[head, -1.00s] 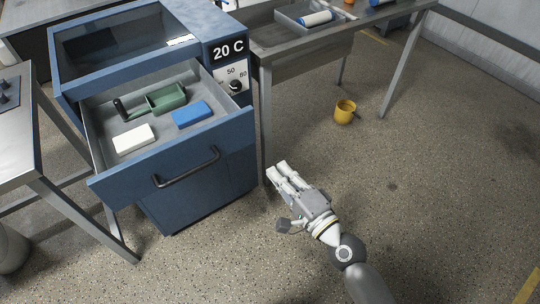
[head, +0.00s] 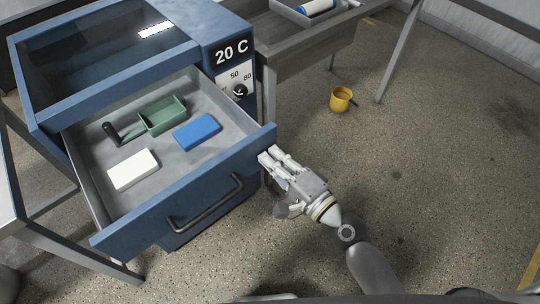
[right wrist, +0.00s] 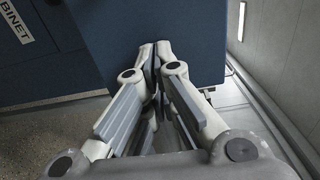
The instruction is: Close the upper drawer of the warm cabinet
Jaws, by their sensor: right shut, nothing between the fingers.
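The warm cabinet (head: 228,31) is blue, with a "20 C" display and a dial on its front. Its upper drawer (head: 120,232) is pulled out, with a dark bar handle (head: 205,208) on the front. In the drawer lie a green scoop-like tray with a dark handle (head: 163,115), a blue block (head: 197,132) and a white block (head: 133,169). My right gripper (head: 267,154) is shut and empty, its fingertips at the right end of the drawer front. In the right wrist view the fingertips (right wrist: 154,48) meet in front of a dark blue panel; whether they touch it I cannot tell. My left gripper is not in view.
A metal table (head: 290,41) with a tray stands right of the cabinet. A yellow mug (head: 341,99) is on the floor to the right. Another metal table (head: 8,190) is at the left. The floor right of the drawer is largely clear.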

